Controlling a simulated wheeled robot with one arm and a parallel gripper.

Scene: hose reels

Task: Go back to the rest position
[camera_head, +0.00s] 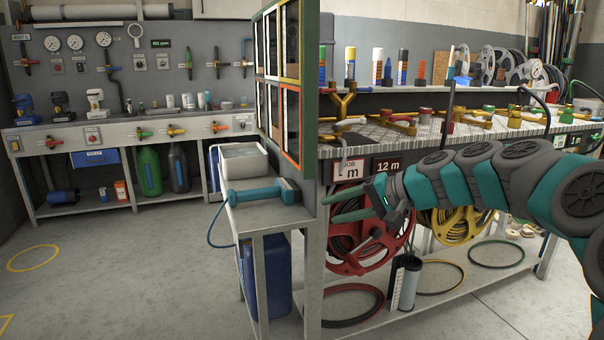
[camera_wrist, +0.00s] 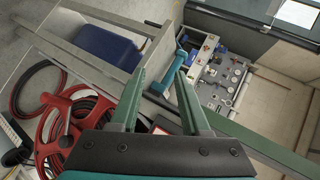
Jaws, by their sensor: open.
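My gripper (camera_head: 350,204) is in front of the hose reel bench in the head view, at the end of my teal and grey arm, which reaches in from the right. Its two green fingers are apart and nothing shows between them. In the wrist view the fingers (camera_wrist: 155,95) also stand apart and empty. The red hose reel (camera_head: 340,232) is just behind and below the gripper. The reel also shows at the left of the wrist view (camera_wrist: 52,130). A yellow hose reel (camera_head: 462,222) is partly hidden behind my arm.
A small side table (camera_head: 270,214) with a teal cylindrical tool (camera_head: 262,194) and a grey bin (camera_head: 243,162) stands left of the gripper. A green-framed panel (camera_head: 306,90) rises beside it. The bench top (camera_head: 390,150) holds several valves. Floor at the left is clear.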

